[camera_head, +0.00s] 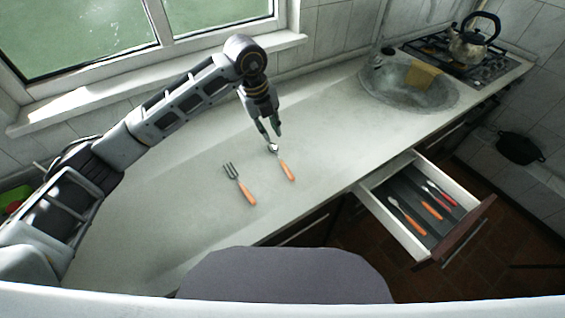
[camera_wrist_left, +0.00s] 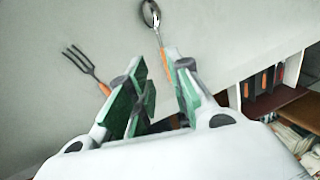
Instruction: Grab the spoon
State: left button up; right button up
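The spoon (camera_head: 286,168), with a metal bowl and orange handle, lies on the pale countertop (camera_head: 330,135). My left gripper (camera_head: 271,133) points down near its bowl end in the head view. In the left wrist view, the spoon (camera_wrist_left: 151,14) is ahead of the gripper (camera_wrist_left: 160,76). Its handle runs toward the right finger, which hides part of it. The two green-padded fingers are apart with nothing held between them. Whether a finger touches the spoon cannot be told. My right gripper is not in view.
A fork (camera_head: 247,192) with an orange handle lies left of the spoon. An open drawer (camera_head: 385,213) holding several pieces of cutlery juts out at the right. A sink (camera_head: 440,101) and a stove with a kettle (camera_head: 468,50) are farther back. The counter around the spoon is mostly clear.

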pick_arm(q)
send_over(279, 157)
jog(key=s+a, duration=0.1)
notch_tip(279, 157, down, 8)
jog(key=shift+s+a+r+p, duration=0.15)
jog(key=shift+r+p, duration=0.05)
jog(key=shift+p, duration=0.1)
jog(key=shift+f, duration=0.75)
jog(key=f, duration=0.2)
jog(key=w+d+f+p, duration=0.1)
jog(key=shift+f, duration=0.75)
grip_shut()
jog(key=shift+r, duration=0.1)
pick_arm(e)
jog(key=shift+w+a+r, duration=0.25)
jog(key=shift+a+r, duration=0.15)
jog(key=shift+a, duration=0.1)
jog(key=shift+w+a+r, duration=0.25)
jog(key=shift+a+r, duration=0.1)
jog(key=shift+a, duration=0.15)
